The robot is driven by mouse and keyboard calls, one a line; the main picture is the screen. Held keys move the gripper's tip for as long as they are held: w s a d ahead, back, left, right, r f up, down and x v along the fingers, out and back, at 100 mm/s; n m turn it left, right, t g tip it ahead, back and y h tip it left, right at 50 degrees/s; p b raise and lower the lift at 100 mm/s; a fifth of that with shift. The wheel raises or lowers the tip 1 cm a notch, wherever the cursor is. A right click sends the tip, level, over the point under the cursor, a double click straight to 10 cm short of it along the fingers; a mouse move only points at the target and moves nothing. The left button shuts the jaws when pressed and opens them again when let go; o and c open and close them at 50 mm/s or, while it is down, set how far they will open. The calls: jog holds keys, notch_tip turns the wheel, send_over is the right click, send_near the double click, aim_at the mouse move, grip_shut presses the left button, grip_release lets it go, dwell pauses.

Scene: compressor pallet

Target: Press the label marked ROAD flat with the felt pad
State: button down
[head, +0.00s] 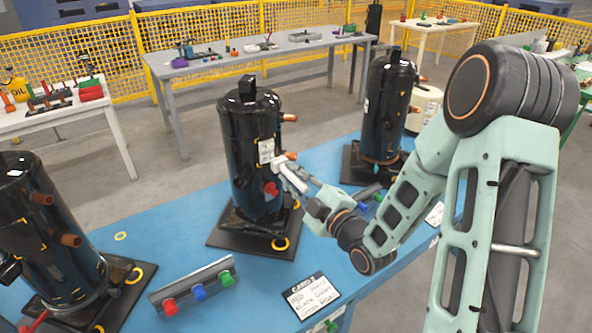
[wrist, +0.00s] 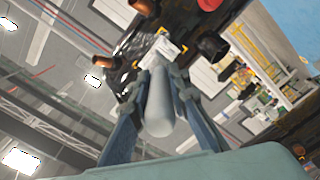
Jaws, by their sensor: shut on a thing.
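The middle black compressor (head: 250,130) stands upright on a dark base plate on the blue table. A white label (head: 266,150) is on its side, and its print is too small to read. My gripper (head: 292,176) is close in front of that side, a little below and right of the label. In the wrist view my gripper (wrist: 160,90) is shut on a pale grey rounded tool (wrist: 159,105), apparently the felt pad. The tool's far end lies by the white label (wrist: 164,48) in that view. I cannot tell whether they touch.
Copper stubs (head: 288,117) stick out from the middle compressor. Other black compressors stand at left (head: 40,225) and right (head: 386,110). A rack with red, blue and green knobs (head: 195,288) and a written card (head: 310,296) lie on the blue table's front.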

aim_at(284, 168)
jog(key=shift+p+x, duration=0.9)
jog(key=shift+x, duration=1.1)
jog(key=shift+w+a+b, duration=0.3)
jog(key=shift+w, duration=0.15)
jog(key=shift+s+d+f+b, duration=0.1)
jog(key=shift+s+d+b, duration=0.25)
jog(key=shift+s+b, duration=0.1)
jog(key=shift+b+v, duration=0.45)
jog(key=shift+v, duration=0.75)
jog(key=shift+a, duration=0.1)
jog(key=w+a+f+b, duration=0.1)
jog(key=b, duration=0.2)
jog(key=shift+w+f, duration=0.35)
jog(key=shift+f, duration=0.05)
jog(key=shift+w+a+b, duration=0.15)
jog(key=shift+w+b, duration=0.05)
jog(key=shift+b, duration=0.15)
